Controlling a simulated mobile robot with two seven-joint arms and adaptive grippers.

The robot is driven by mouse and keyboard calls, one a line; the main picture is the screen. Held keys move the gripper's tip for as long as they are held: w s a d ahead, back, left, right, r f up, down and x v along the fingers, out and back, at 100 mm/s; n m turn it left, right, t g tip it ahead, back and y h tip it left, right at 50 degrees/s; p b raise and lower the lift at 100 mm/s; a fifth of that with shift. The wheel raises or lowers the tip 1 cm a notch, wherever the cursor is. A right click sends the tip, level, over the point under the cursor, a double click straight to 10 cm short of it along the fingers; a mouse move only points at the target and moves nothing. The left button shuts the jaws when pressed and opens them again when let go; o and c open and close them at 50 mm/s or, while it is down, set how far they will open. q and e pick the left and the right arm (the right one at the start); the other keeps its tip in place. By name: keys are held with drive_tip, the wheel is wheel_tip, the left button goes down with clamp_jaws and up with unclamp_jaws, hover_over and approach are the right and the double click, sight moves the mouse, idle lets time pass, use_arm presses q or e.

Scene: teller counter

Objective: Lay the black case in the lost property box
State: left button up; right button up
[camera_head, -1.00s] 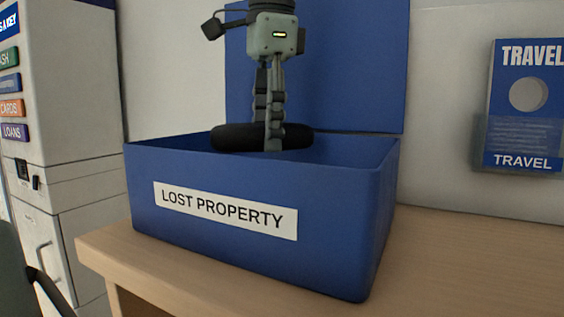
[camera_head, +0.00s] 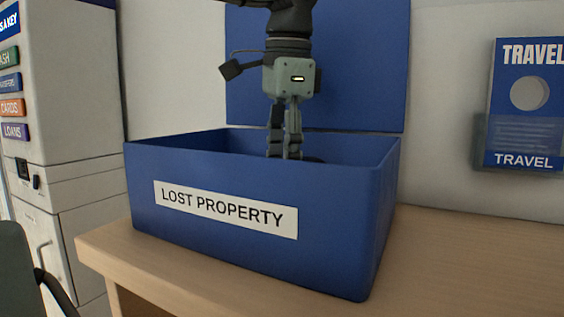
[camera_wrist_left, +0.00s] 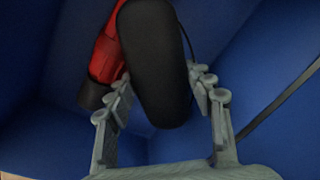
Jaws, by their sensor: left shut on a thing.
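The black case (camera_wrist_left: 155,60) is a rounded, elongated dark shape in the left wrist view, between the fingers of my left gripper (camera_wrist_left: 160,98). In the head view my left gripper (camera_head: 284,154) reaches down into the blue lost property box (camera_head: 320,205), shut on the case. Only a small dark bit of the case (camera_head: 313,160) shows there; the box's front wall hides the rest and the fingertips. I cannot tell whether the case touches the box floor. My right gripper is not in view.
A red object with a dark end (camera_wrist_left: 106,58) lies inside the box beside the case. The box's raised blue lid (camera_head: 365,70) stands behind. The box sits on a wooden counter (camera_head: 470,260), clear to its right. A travel leaflet holder (camera_head: 520,150) hangs on the wall.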

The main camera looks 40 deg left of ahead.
use_arm(q)
drive_tip(key=shift+f, duration=0.2)
drive_tip(key=o, duration=1.2)
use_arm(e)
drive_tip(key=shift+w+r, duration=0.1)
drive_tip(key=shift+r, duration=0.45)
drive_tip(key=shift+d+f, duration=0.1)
use_arm(q)
drive_tip(key=shift+r, duration=0.3)
drive_tip(key=shift+s+d+r+p, duration=0.1)
drive_tip(key=shift+d+r+p, duration=0.2)
drive_tip(key=shift+r, duration=1.7)
drive_tip(key=shift+s+d+r+p, duration=0.15)
drive_tip(key=shift+r+p, duration=0.2)
drive_tip(key=shift+r, duration=1.7)
drive_tip(key=shift+d+r+p, duration=0.25)
drive_tip(key=shift+r+p, duration=0.1)
drive_tip(key=shift+r, duration=1.65)
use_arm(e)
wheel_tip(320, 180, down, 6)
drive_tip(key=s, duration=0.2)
